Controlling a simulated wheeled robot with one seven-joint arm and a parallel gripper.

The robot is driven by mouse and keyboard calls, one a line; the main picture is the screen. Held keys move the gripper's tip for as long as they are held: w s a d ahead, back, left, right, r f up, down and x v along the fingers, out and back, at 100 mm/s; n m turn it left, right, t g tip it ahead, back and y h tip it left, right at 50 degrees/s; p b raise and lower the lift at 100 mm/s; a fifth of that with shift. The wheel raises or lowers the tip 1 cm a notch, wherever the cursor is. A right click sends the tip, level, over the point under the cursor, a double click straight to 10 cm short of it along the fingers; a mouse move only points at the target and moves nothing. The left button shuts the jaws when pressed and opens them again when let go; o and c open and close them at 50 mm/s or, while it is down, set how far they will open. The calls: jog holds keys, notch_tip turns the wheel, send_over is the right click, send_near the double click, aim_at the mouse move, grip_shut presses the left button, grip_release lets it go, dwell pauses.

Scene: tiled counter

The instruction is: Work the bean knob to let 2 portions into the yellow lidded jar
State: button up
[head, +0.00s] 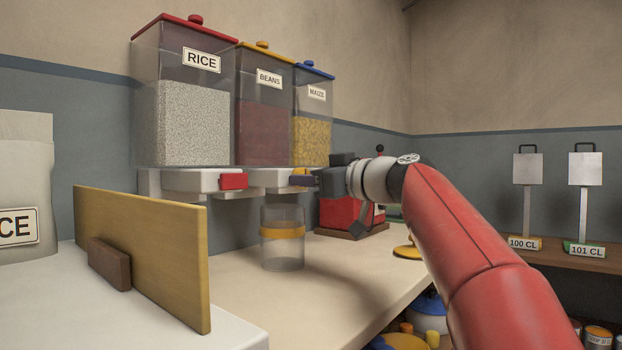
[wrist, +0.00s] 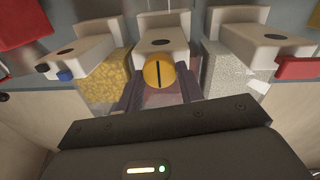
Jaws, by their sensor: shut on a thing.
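The bean knob (wrist: 158,72) is a round yellow-orange knob with a dark slot, which looks upright in the wrist view. The clear jar with a yellow band (head: 283,232) stands upright on the counter below the bean dispenser. I see no beans in it. A yellow disc, perhaps its lid (head: 406,252), lies right of it.
The RICE hopper (head: 194,120) with its red knob (head: 234,181) is on the left, the MAIZE hopper (head: 312,125) on the right. A wooden board (head: 140,258) stands at left. A red machine (head: 340,213) sits behind the jar.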

jog(key=shift+w+d+f+m+g+y+p, duration=0.1)
jog(key=shift+m+g+y+p, duration=0.2)
jog(key=shift+m+p, duration=4)
jog(key=shift+w+m+g+y+p, duration=0.2)
jog(key=shift+m+p, duration=1.2)
jog(key=shift+m, duration=5.7)
jog(key=shift+s+d+f+m+g+y+p, duration=0.1)
jog(key=shift+m+g+y+p, duration=0.3)
jog(key=shift+m+p, duration=3.9)
jog(key=m+b, duration=0.3)
jog(key=shift+a, duration=0.1)
jog(key=o, duration=1)
